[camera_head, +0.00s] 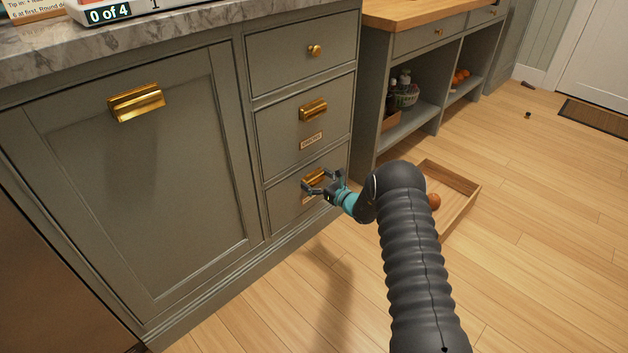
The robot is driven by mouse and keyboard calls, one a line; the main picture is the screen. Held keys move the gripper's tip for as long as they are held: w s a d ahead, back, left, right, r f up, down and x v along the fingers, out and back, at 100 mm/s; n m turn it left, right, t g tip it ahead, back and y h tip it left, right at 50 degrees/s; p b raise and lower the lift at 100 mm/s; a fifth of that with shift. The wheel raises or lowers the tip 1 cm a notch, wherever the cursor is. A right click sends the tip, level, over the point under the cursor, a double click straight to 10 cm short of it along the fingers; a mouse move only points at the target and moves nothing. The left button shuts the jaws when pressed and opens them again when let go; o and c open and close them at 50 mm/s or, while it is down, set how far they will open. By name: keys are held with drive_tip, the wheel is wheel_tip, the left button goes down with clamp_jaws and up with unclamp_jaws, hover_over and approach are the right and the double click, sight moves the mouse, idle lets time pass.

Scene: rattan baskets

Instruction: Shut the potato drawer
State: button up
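The cabinet has a column of drawers. The lowest drawer (283,208) has a brass cup handle (313,177) and a small label mostly hidden behind my gripper, so I cannot read whether it says potato. Its front looks flush with the cabinet, though the gripper covers part of it. The middle drawer (275,128) has a brass cup handle and a label too small to read surely; it looks shut. My gripper (318,183) is at the lowest drawer's handle, its dark fingers spread apart. I cannot tell whether they touch it.
A wooden tray (462,186) with an orange-brown round item (434,201) lies on the floor right of my arm. A large cabinet door (140,170) is at left. Open shelves (410,118) stand behind. The floor at right is mostly clear.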

drive_tip(key=shift+s+d, duration=0.1)
drive_tip(key=v, duration=1.1)
drive_tip(key=shift+s+d, duration=0.25)
drive_tip(key=shift+d, duration=0.05)
